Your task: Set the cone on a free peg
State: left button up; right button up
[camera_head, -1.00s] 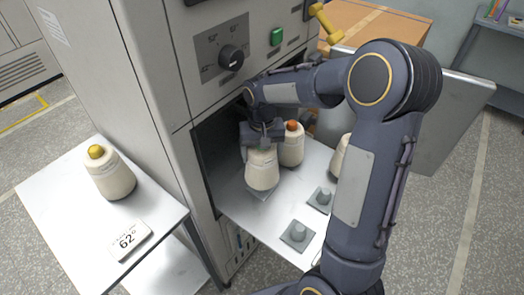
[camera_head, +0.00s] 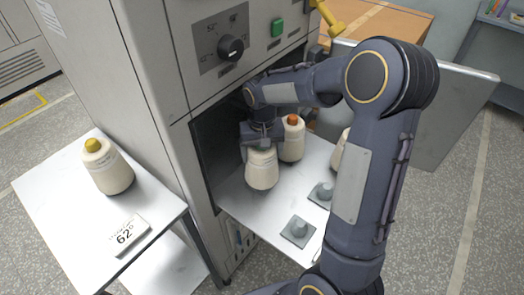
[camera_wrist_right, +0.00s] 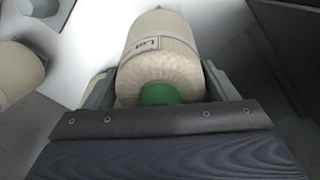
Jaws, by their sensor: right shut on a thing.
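My right gripper (camera_head: 262,140) is shut on a cream cone (camera_head: 262,172) with a green top, and holds it upright over the left part of the white shelf. In the right wrist view the same cone (camera_wrist_right: 158,48) sits between the fingers of the gripper (camera_wrist_right: 157,92), its label facing up. Whether its base touches a peg or the shelf is hidden. Two grey pegs on square bases, a near peg (camera_head: 298,228) and a farther peg (camera_head: 323,191), stand bare on the shelf. My left gripper is not in view.
An orange-topped cone (camera_head: 291,143) stands close behind the held one. Another cone (camera_head: 338,155) is partly hidden by my right arm. The cabinet's opening wall (camera_head: 205,165) is close on the left. A yellow-topped cone (camera_head: 108,170) and a "62" card (camera_head: 126,235) are on the side table (camera_head: 55,205).

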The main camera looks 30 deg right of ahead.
jog(key=shift+f+b, duration=0.7)
jog(key=shift+f, duration=0.25)
dwell(0.6)
jog(key=o, duration=1.6)
jog(key=shift+c, duration=0.2)
notch_tip(320, 180, up, 8)
jog(key=shift+f, duration=0.1)
jog(key=shift+s, duration=0.15)
